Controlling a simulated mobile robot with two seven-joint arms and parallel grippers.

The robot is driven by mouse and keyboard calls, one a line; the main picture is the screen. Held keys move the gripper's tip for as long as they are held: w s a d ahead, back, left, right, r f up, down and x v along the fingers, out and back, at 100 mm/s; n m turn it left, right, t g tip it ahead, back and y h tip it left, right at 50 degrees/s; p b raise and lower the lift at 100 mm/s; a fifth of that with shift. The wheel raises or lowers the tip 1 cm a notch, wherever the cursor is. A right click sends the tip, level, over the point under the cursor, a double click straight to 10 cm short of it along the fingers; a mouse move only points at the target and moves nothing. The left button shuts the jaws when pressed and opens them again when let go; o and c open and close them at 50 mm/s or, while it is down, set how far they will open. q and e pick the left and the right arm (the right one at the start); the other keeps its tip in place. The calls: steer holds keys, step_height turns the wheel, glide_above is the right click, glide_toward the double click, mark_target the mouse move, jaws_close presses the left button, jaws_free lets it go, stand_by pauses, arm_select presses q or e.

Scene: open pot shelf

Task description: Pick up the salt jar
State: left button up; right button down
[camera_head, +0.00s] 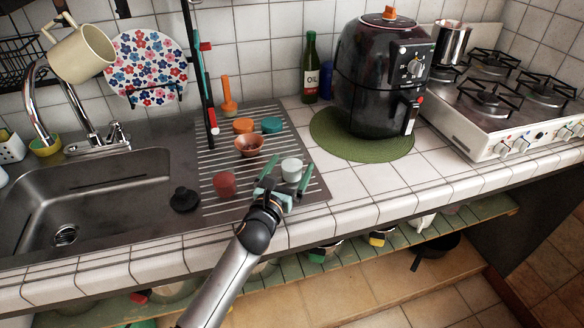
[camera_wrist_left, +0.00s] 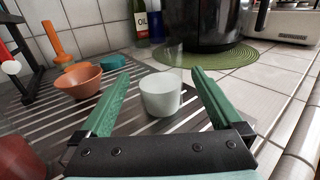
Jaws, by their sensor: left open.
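A small pale white jar (camera_head: 291,170), most likely the salt jar, stands upright on the ribbed drainboard near its right front corner. In the left wrist view the jar (camera_wrist_left: 160,97) stands between the two green fingers, with clear gaps on both sides. A faint see-through part seems to rise above its white body. My left gripper (camera_head: 286,174) is open, its fingers pointing at the jar, one on each side; it also shows in the left wrist view (camera_wrist_left: 162,74). It holds nothing. My right gripper is not in view.
A dark red item (camera_head: 224,184) and a terracotta bowl (camera_head: 248,147) stand left of the jar. Orange (camera_head: 243,125) and teal (camera_head: 271,125) lids lie behind. The air fryer (camera_head: 384,80) stands on a green mat (camera_head: 335,145) at back right. Tiles right of the jar are clear.

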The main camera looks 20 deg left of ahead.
arm_select(q)
steer(key=c, duration=1.5)
steer(key=shift+c, duration=0.2)
steer(key=shift+r, duration=0.2)
